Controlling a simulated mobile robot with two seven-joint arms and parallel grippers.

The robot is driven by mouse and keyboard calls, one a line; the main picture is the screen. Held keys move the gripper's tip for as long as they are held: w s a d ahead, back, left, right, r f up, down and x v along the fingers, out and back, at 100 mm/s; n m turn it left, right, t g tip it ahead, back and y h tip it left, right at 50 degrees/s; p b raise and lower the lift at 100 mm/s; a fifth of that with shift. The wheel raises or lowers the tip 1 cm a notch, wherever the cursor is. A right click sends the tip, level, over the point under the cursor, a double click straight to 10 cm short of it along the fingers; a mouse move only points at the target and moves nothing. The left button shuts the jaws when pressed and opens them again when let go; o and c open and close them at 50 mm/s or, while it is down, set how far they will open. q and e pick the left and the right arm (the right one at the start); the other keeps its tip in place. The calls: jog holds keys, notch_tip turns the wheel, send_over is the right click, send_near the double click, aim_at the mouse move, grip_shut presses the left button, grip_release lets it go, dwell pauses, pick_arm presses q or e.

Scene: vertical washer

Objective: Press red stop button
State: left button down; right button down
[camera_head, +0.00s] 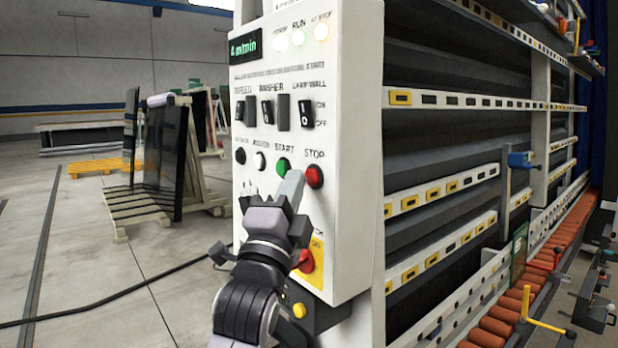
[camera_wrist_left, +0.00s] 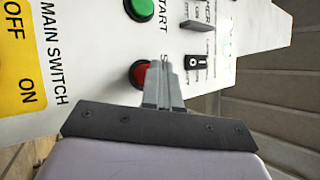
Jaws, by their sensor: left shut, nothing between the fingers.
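The red stop button (camera_head: 314,176) sits on the white control panel (camera_head: 335,120), under the label STOP and right of the green start button (camera_head: 283,167). My left gripper (camera_head: 291,182) is shut and empty, with its fingertips in front of the panel between the two buttons in the head view. In the left wrist view the shut fingers (camera_wrist_left: 164,75) partly cover the red stop button (camera_wrist_left: 141,73), and the green start button (camera_wrist_left: 140,9) is above it. I cannot tell whether the fingertips touch the panel. My right gripper is not in view.
Below on the panel is a red main switch on a yellow plate (camera_head: 318,263). Black switches (camera_head: 305,111) sit above the buttons. The washer with its orange rollers (camera_head: 510,309) stands to the right. Open floor and glass racks (camera_head: 165,160) are to the left.

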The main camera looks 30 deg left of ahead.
pick_arm(q)
jog(key=shift+w+d, duration=0.2)
jog(key=shift+w, duration=0.25)
dwell(0.5)
jog(key=shift+s+a, duration=0.1)
jog(key=shift+s, duration=0.05)
jog(key=shift+s+a+p, duration=0.25)
jog(key=shift+s+p, duration=0.1)
jog(key=shift+s, duration=0.35)
jog(key=shift+s+a+p, duration=0.2)
jog(key=shift+s+a, duration=0.15)
jog(key=shift+s, duration=0.45)
jog(key=shift+s+a+p, duration=0.25)
jog(key=shift+s+a, duration=0.05)
jog(key=shift+s, duration=0.45)
jog(key=shift+s+a+p, duration=0.2)
jog(key=shift+s+a, duration=0.15)
jog(key=shift+s, duration=0.45)
